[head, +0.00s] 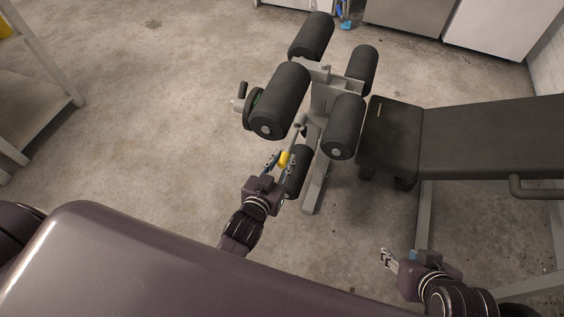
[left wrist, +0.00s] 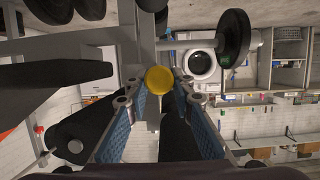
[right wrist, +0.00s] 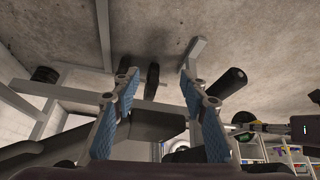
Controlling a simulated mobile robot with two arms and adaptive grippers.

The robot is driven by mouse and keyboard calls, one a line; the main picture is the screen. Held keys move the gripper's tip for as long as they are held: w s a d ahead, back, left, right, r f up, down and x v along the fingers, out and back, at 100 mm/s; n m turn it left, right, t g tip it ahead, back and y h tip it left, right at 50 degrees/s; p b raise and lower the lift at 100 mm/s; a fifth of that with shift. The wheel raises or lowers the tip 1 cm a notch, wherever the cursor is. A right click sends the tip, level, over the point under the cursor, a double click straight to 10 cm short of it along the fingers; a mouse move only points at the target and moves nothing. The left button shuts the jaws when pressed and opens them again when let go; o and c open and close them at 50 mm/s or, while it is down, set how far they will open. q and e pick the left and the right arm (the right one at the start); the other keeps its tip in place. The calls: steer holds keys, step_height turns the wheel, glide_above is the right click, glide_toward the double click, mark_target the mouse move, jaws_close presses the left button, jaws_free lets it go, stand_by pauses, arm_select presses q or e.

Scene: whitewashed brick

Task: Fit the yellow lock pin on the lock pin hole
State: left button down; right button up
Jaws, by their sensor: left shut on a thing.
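The yellow lock pin (head: 284,158) shows its round yellow head between the fingertips of my left gripper (head: 280,163), below the padded bench machine's frame (head: 321,103). In the left wrist view the yellow pin head (left wrist: 160,79) sits between the tips of my left gripper (left wrist: 151,98), which is shut on it, in front of the machine's grey post (left wrist: 130,35). The lock pin hole cannot be made out. My right gripper (head: 388,259) is open and empty, low at the right; its spread blue-padded fingers also show in the right wrist view (right wrist: 158,88).
Several black foam rollers (head: 281,98) surround the frame close above my left gripper. A black padded bench (head: 450,140) extends to the right. A shelf (head: 40,105) stands at the far left. The concrete floor (head: 160,120) between is clear.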

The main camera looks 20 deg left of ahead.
steer(key=shift+s, duration=0.1)
stand_by(0.6)
arm_select(q)
steer(key=shift+p, duration=0.3)
arm_select(e)
steer(key=s, duration=0.1)
steer(key=s+g, duration=0.1)
steer(key=s+d+f, duration=0.1)
steer(key=shift+s+f+g, duration=0.1)
steer(key=shift+s+g, duration=0.15)
steer(key=shift+g, duration=0.05)
stand_by(1.0)
steer(key=shift+s+d, duration=0.1)
steer(key=shift+s, duration=0.2)
arm_select(q)
steer(key=shift+p, duration=0.3)
arm_select(e)
steer(key=shift+s+d+f+g+h, duration=0.15)
steer(key=shift+s+g, duration=0.15)
steer(key=shift+s, duration=0.15)
steer(key=shift+s+d+g+h, duration=0.1)
steer(key=shift+s+g+h, duration=0.05)
steer(key=shift+s+g, duration=0.2)
arm_select(q)
steer(key=shift+p, duration=0.35)
arm_select(e)
steer(key=shift+r, duration=0.4)
